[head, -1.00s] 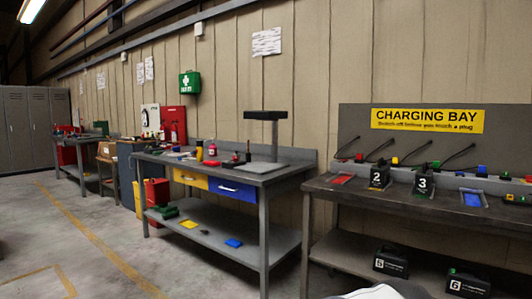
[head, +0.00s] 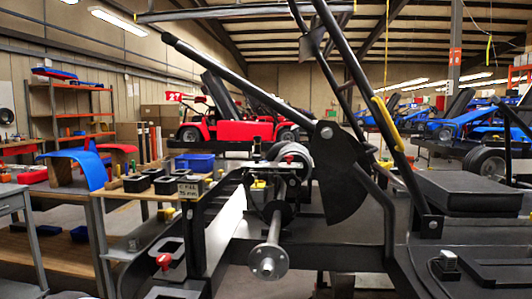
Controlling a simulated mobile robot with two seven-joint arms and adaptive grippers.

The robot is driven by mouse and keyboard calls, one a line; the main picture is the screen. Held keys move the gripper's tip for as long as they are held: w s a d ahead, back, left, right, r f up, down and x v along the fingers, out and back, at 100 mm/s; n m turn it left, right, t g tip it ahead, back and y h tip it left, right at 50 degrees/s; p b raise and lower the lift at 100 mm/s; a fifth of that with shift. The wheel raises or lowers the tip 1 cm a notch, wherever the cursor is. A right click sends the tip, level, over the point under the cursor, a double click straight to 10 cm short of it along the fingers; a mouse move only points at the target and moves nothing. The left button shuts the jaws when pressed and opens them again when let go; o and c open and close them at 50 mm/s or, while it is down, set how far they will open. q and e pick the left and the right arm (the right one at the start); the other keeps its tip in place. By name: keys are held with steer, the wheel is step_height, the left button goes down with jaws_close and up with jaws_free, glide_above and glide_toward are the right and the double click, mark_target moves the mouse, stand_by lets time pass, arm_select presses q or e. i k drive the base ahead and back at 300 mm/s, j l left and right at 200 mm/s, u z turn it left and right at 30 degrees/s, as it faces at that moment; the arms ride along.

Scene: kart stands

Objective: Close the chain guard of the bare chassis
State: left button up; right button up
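The bare chassis (head: 389,222), black tubes and plates without bodywork, fills the foreground of the head view. A rear axle ending in a round hub (head: 268,267) points toward me. A dark fan-shaped plate (head: 342,185) hangs beside the axle, below a round bolt. A long black bar (head: 235,83) slopes up to the left from the same place. This plate and bar may be the chain guard, with the bar raised; I cannot tell for sure. The chain is not clearly visible. Neither of my grippers shows.
A workbench (head: 72,190) with a blue curved panel (head: 82,167) and black bins stands at the left. A shelf rack (head: 72,108) is behind it. A red kart (head: 240,125) and several blue karts (head: 470,125) stand behind. Tubes crowd the space around the axle.

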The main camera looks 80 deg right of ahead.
mark_target(341, 195)
steer(key=z, duration=0.45)
steer(key=k+l+z, duration=0.1)
steer(key=z, duration=0.35)
steer(key=l+z, duration=0.2)
steer(key=z, duration=0.25)
steer(key=l+z, duration=0.1)
steer(key=z, duration=0.3)
steer(key=l+z, duration=0.15)
steer(key=z, duration=0.3)
